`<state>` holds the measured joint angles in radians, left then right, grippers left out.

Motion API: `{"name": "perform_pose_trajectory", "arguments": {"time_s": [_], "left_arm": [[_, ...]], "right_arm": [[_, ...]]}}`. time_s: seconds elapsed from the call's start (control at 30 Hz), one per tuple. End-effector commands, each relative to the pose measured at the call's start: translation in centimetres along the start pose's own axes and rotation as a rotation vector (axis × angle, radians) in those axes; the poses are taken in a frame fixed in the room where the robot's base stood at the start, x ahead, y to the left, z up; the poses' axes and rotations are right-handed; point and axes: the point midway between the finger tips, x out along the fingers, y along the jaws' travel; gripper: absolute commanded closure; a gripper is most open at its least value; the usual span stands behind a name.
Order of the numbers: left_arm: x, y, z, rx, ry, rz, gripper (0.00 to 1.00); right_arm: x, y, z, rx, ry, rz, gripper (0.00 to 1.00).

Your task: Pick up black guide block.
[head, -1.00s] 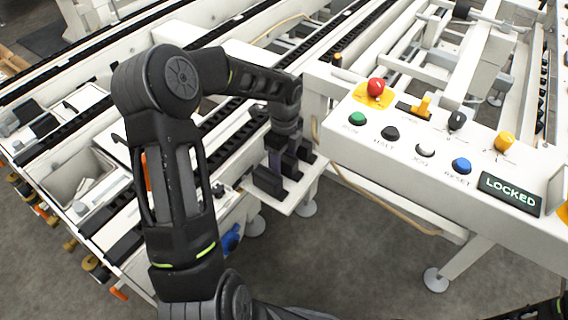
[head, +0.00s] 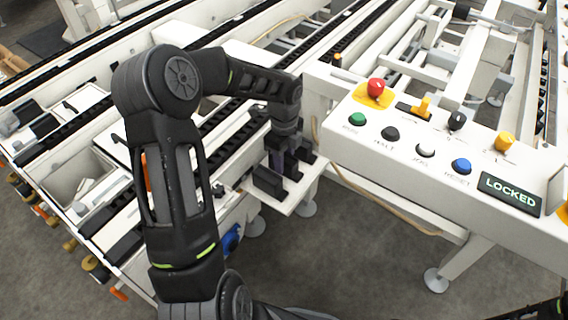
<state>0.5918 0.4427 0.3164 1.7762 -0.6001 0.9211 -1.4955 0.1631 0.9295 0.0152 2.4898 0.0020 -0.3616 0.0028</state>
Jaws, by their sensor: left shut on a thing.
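Black guide blocks stand on a small white shelf (head: 296,198) at the end of the conveyor. The front black block (head: 268,182) stands clear of my fingers, on their near left side. My left gripper (head: 281,160) points down over the shelf and is shut on a black guide block (head: 292,171) in the middle. The fingers and wrist partly hide this block, and I cannot tell whether it still touches the shelf. Another black block (head: 305,155) stands just behind to the right. My right gripper is not in view.
A white control panel with a red button (head: 376,87), several other buttons and a "LOCKED" display (head: 510,193) stands close on the right of my gripper. Conveyor rails (head: 235,118) run behind. An open white bin (head: 80,178) is at the left. The floor in front is clear.

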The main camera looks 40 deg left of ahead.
Motion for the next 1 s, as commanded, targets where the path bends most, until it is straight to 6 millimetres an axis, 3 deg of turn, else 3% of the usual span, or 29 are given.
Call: {"name": "perform_pose_trajectory", "arguments": {"time_s": [0.37, 0.57, 0.8, 1.0], "left_arm": [[-0.5, 0.0, 0.0, 0.000, -0.001, -0.001, 1.00], [-3.4, -0.1, 0.0, 0.000, -0.001, -0.003, 1.00], [-8.1, -0.1, 0.0, 0.001, -0.002, -0.003, 1.00], [-10.0, 0.0, 0.0, -0.001, 0.000, -0.001, 1.00]], "right_arm": [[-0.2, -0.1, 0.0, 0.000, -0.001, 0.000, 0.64], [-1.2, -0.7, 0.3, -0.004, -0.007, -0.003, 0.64], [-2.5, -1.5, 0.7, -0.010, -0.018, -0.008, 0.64], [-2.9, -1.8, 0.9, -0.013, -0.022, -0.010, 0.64]]}}
